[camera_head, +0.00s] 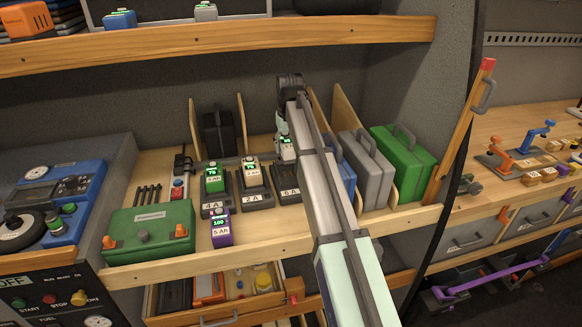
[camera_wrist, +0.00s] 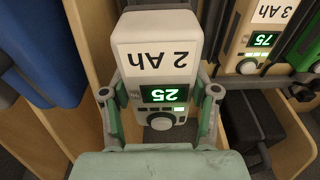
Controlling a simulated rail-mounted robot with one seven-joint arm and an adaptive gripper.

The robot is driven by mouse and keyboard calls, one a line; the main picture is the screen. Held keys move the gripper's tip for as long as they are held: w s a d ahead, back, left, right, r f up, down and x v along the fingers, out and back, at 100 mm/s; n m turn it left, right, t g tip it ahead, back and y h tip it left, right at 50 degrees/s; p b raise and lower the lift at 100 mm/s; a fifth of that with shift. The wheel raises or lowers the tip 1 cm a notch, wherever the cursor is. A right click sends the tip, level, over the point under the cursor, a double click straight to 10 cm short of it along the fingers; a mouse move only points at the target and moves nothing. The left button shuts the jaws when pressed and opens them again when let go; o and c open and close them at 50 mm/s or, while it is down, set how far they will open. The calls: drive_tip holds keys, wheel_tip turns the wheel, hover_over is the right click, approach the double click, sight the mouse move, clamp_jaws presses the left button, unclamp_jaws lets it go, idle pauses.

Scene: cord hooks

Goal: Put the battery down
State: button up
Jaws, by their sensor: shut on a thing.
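My gripper (camera_wrist: 161,98) is shut on a white-and-grey battery labelled 2 Ah (camera_wrist: 157,60), its green display reading 25. One finger presses each side of it. In the head view the held battery (camera_head: 287,150) is at the back of the 6 A charger (camera_head: 289,185), partly hidden by my arm. I cannot tell whether it touches the charger. A 3 Ah battery (camera_head: 250,166) sits on the 2 A charger (camera_head: 253,194); it also shows in the wrist view (camera_wrist: 249,48) reading 75. A green battery (camera_head: 214,180) sits on the 4 A charger (camera_head: 214,206).
A purple 5 Ah battery (camera_head: 221,230) stands at the shelf's front, right of a green box (camera_head: 150,232). A black case (camera_head: 218,133) is behind the chargers. Grey (camera_head: 366,165) and green (camera_head: 402,165) cases stand right of my arm. An upper shelf (camera_head: 220,48) overhangs the back.

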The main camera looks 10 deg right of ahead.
sight(288, 142)
drive_tip(key=shift+f+p, duration=0.95)
drive_tip(key=shift+f, duration=3.05)
drive_tip(key=shift+f, duration=0.15)
drive_tip(key=o, duration=1.6)
drive_tip(key=r+b, duration=0.1)
drive_tip(key=r, duration=0.3)
drive_tip(key=s+r, duration=0.1)
drive_tip(key=r, duration=0.3)
drive_tip(key=r+b, duration=0.1)
drive_tip(key=r, duration=0.3)
drive_tip(key=shift+s+r+b, duration=0.15)
drive_tip(key=shift+s+b, duration=0.1)
drive_tip(key=shift+b, duration=0.1)
